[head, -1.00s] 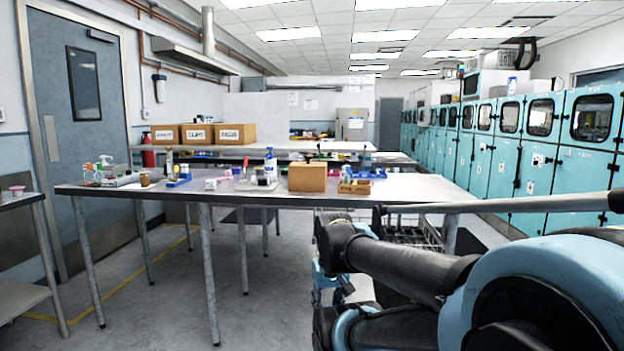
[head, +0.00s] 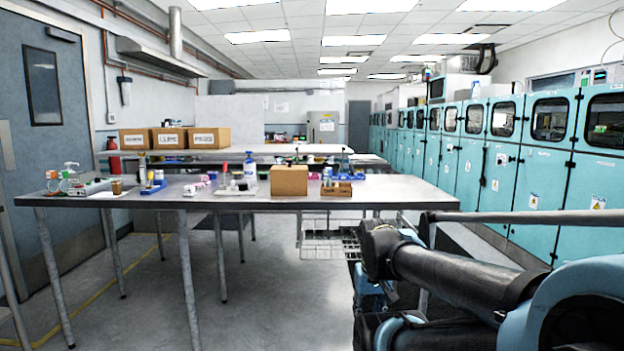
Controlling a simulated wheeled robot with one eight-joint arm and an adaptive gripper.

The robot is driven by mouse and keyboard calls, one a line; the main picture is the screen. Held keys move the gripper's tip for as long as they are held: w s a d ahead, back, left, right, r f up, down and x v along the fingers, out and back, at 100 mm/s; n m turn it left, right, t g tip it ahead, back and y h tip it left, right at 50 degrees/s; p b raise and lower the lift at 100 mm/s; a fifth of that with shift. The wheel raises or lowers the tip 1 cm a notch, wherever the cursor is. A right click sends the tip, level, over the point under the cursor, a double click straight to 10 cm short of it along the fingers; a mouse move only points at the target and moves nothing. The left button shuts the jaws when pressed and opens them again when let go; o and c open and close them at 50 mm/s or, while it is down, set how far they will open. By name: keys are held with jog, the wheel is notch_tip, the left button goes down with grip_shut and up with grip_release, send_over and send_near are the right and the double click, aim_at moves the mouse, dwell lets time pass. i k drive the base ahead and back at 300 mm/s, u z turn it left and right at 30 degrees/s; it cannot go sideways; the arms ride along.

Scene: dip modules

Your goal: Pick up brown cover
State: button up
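A plain brown box-shaped thing (head: 289,180) stands on the front metal table (head: 229,201), right of the middle of its top. A small brown jar-like thing (head: 117,186) stands near the table's left end. I cannot tell for sure which of these is the brown cover. My arm reaches in from the lower right, in front of and below the table's right end. My gripper is not visible in the head view, so its state is hidden.
A low tan tray (head: 337,191) with small items sits right of the brown box. A white-and-blue bottle (head: 249,168) stands left of it. Labelled cardboard boxes (head: 168,138) stand on a table behind. Teal cabinets (head: 529,187) line the right side. The floor left of my arm is clear.

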aim_at(290, 179)
jog(key=z, duration=0.05)
jog(key=i, duration=1)
